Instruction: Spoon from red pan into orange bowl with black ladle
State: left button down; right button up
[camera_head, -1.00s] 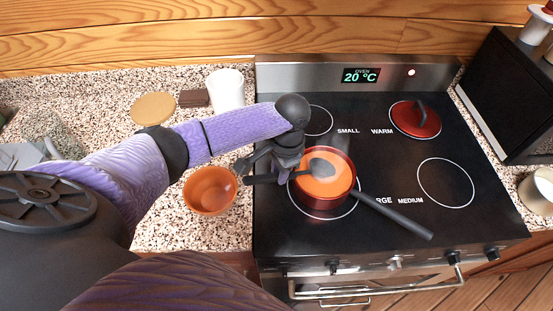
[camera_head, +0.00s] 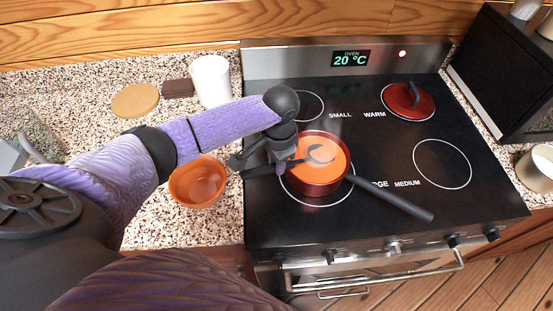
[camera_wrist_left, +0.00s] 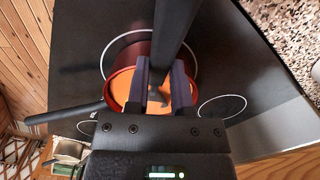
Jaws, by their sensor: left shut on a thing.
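The red pan (camera_head: 322,188), filled with orange soup, sits on the front left burner, its black handle pointing to the lower right. My left gripper (camera_head: 287,158) is at the pan's left rim, shut on the black ladle (camera_head: 258,172). The ladle's handle sticks out left of the gripper; its head is in the soup, partly covered by it. In the left wrist view the ladle's handle (camera_wrist_left: 175,28) runs between the fingers of my gripper (camera_wrist_left: 161,92), above the pan (camera_wrist_left: 116,76). The orange bowl (camera_head: 197,184) stands on the counter left of the stove and looks empty. My right gripper is out of view.
A red lid (camera_head: 408,99) lies on the back right burner. A white cup (camera_head: 210,80), a brown block (camera_head: 177,88) and a round tan board (camera_head: 135,100) are on the counter behind the bowl. A black oven-like box (camera_head: 505,75) stands right of the stove.

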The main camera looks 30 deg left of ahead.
aim_at(265, 168)
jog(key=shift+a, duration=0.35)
pick_arm(q)
jog(key=shift+s+a+f+t+p, duration=0.3)
jog(key=shift+s+f+t+p, duration=0.15)
jog(key=shift+s+f+t, duration=0.15)
jog(key=shift+s+a+f+t+h, duration=0.25)
jog(key=shift+s+f+t+h, duration=0.15)
jog(key=shift+f+t+h, duration=0.15)
jog(key=shift+s+f, duration=0.1)
jog(key=shift+f, duration=0.05)
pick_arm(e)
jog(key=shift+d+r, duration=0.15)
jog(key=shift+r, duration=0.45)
